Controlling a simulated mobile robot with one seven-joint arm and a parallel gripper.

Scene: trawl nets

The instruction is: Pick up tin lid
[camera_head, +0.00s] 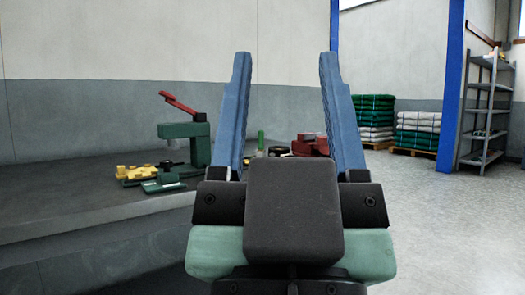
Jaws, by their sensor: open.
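My gripper (286,56) fills the middle of the head view. Its two long blue fingers point up and stand wide apart, with nothing between them. No tin lid can be made out for certain. A small dark round thing with a pale top (279,151) shows between the fingers, farther off on the bench, and I cannot tell if it is the lid. My gripper's body hides part of the bench in front of it.
A grey bench (80,215) runs along the left wall. On it stand a green press with a red lever (186,143), yellow pieces (134,172), a green upright item (261,141) and a red object (311,145). Stacked sacks (417,131) and a shelf rack (487,112) stand right. Open floor lies right.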

